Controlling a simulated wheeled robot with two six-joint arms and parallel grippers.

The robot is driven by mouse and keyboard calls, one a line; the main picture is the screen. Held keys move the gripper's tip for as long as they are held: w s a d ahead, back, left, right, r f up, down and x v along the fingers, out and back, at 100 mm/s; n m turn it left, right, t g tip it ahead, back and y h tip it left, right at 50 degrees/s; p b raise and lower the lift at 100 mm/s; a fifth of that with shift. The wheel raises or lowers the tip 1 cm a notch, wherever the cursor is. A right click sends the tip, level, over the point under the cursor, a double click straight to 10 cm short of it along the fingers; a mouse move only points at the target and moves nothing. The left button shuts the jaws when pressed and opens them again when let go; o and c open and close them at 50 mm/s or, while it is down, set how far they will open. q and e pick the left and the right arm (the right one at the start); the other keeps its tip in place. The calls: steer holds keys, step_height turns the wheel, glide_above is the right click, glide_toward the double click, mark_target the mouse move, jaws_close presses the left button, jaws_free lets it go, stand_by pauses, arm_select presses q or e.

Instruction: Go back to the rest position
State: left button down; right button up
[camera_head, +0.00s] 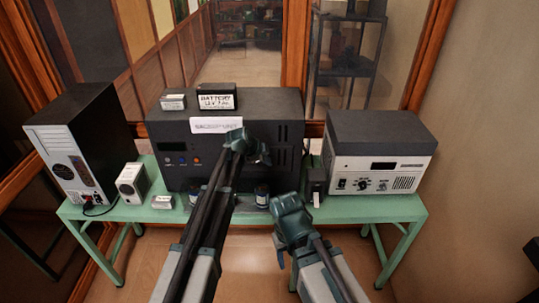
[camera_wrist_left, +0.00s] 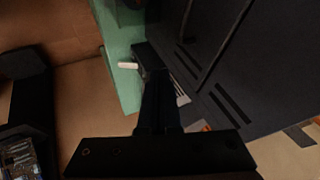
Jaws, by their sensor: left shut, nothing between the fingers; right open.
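My left gripper (camera_head: 262,154) is in front of the large dark unit (camera_head: 285,130), in the upper middle of the head view. In the left wrist view its dark fingers (camera_wrist_left: 158,88) are together with nothing between them. The dark unit fills the right of that view. My right gripper (camera_head: 287,212) is lower, in front of the green table's front edge, near the middle. It is open, but its fingers are hard to make out and I see nothing held in it. Both arms reach forward from the bottom of the head view.
The green table (camera_head: 375,208) bears a black computer tower (camera_head: 75,145), a small white box (camera_head: 132,182), a grey-white instrument (camera_head: 378,172) and a small black device (camera_head: 316,186). A labelled battery box (camera_head: 216,97) sits on the dark unit. Wood-framed glass stands behind.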

arm_select(q)
steer(key=s+a+f+n+g+y+b, duration=0.1)
steer(key=s+f+n, duration=0.3)
steer(key=s, duration=0.8)
steer(key=s+a+f+n+g+y+b, duration=0.2)
steer(key=s+f+n+g+y+b, duration=0.1)
steer(key=s, duration=1)
steer(key=s+a+f+n+g+y+b, duration=0.1)
steer(key=s+f+n, duration=0.4)
steer(key=s, duration=0.7)
steer(key=n+g+y+b, duration=0.1)
steer(key=b, duration=0.1)
steer(key=shift+s+a+b, duration=0.15)
steer(key=shift+a+b, duration=0.15)
steer(key=shift+a, duration=0.1)
